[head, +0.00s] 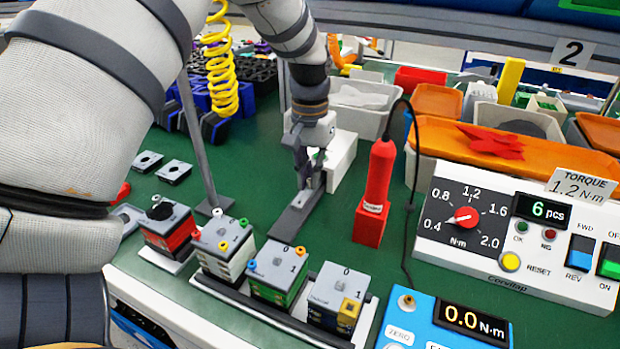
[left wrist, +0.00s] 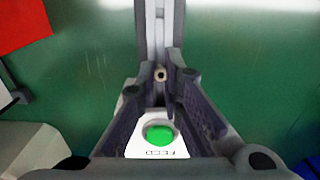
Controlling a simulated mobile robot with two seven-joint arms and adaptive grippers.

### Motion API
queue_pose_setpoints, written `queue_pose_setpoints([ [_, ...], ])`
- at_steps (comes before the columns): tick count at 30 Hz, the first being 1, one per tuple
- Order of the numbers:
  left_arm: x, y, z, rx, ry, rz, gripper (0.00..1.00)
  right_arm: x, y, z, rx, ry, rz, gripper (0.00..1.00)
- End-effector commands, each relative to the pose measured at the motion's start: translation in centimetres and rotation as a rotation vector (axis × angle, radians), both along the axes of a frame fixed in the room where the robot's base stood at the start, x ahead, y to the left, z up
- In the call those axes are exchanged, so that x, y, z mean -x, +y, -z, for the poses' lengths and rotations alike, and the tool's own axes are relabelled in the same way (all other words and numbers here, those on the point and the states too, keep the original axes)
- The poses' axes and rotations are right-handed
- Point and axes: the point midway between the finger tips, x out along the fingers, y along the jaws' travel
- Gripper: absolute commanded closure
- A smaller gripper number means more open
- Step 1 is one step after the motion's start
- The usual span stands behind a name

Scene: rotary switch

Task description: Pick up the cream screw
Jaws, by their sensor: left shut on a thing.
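The cream screw (left wrist: 160,75) shows in the left wrist view as a small pale ring with a dark centre, at the near end of a grey rail (left wrist: 160,25). My left gripper (left wrist: 160,84) is shut on it, with a fingertip on each side. In the head view my left gripper (head: 304,180) points down at the rail (head: 296,219), in front of the white feeder box (head: 342,158); the screw is too small to make out there. A green button (left wrist: 160,134) marked FEED shows between the fingers. My right gripper is not in view.
A red screwdriver in a red stand (head: 374,195) is to the right of the gripper. Several switch units (head: 278,268) stand along the front. A torque control box (head: 520,240) is at the right, a blue torque meter (head: 440,325) at the front.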

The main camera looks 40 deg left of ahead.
Motion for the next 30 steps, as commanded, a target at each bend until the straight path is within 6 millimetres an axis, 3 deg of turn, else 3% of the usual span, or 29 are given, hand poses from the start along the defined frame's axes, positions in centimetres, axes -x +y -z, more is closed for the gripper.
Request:
queue_pose_setpoints([
  [5, -0.1, 0.0, -3.0, -0.001, -0.008, 0.001, 1.0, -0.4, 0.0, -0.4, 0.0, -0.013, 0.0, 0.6],
  [13, 6.0, -1.9, -10.8, 0.0, -0.024, 0.001, 1.0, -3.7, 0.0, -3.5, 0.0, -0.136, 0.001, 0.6],
  [18, 10.8, -3.4, -11.9, -0.001, -0.007, 0.001, 1.0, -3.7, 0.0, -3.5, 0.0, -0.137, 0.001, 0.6],
  [21, 12.3, -3.8, -12.2, -0.007, 0.007, 0.001, 1.0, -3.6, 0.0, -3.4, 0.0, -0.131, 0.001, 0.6],
  [30, 13.4, -4.2, -12.8, -0.001, 0.0, 0.0, 1.0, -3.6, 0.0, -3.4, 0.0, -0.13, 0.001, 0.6],
])
